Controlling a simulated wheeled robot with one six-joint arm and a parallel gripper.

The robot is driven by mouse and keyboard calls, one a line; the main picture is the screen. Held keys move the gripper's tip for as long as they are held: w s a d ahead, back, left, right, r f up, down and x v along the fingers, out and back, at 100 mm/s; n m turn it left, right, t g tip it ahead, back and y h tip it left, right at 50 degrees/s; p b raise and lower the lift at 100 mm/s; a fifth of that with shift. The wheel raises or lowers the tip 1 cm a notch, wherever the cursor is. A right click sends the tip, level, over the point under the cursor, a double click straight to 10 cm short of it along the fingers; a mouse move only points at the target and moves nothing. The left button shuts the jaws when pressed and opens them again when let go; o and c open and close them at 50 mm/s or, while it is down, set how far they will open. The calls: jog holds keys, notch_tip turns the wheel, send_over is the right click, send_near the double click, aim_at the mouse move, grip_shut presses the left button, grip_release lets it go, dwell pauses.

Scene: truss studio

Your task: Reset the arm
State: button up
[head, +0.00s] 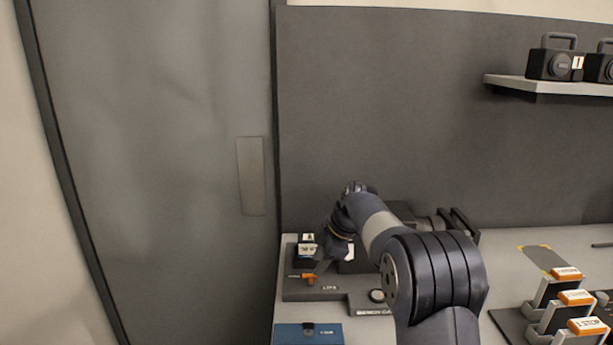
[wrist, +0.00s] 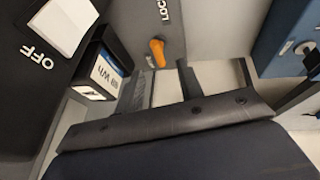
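My gripper (wrist: 163,70) shows in the wrist view with its two dark fingers apart and only bare grey surface between them. It looks open and empty. In the head view my arm reaches from the lower right to the back left of the bench, and the fingers are hard to make out there. A black block with a white and blue label (wrist: 103,72) stands just left of the fingers; it also shows in the head view (head: 306,252). An orange lever (wrist: 157,52) lies beyond the fingertips, apart from them, and shows in the head view (head: 308,279).
The dark panel (wrist: 25,95) with a white switch (wrist: 60,25) reads OFF. A blue box (head: 308,334) sits at the bench's front left. Several orange-topped packs (head: 567,274) stand in holders at right. A shelf (head: 560,88) holds black cases. A grey door (head: 160,150) is at left.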

aim_at(311, 275)
jog(key=x, duration=0.5)
jog(key=shift+w+a+f, duration=0.1)
jog(key=shift+a+f, duration=0.05)
jog(key=shift+f, duration=0.1)
